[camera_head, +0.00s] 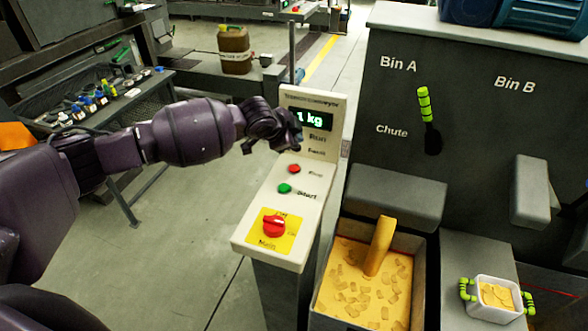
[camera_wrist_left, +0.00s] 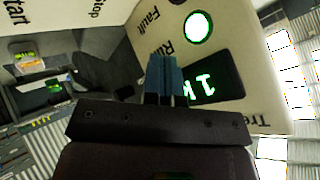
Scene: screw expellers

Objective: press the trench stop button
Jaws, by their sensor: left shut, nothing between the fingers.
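The white control console (camera_head: 310,180) stands in the middle of the head view. Its red stop button (camera_head: 294,168) sits just above the green start button (camera_head: 284,188). A red main switch (camera_head: 274,225) is on a yellow plate lower down. My left gripper (camera_head: 297,140) is shut and empty, in front of the console's upright panel and above the stop button, apart from it. In the left wrist view its blue fingers (camera_wrist_left: 167,75) are together beside the lit display (camera_wrist_left: 215,87) and the Run label. The stop button cannot be made out there. My right gripper is not in view.
A green lamp (camera_wrist_left: 197,27) is lit on the panel. A small white container (camera_head: 495,310) with green handles is farther right. A grey machine (camera_head: 460,110) rises behind. Open floor lies left.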

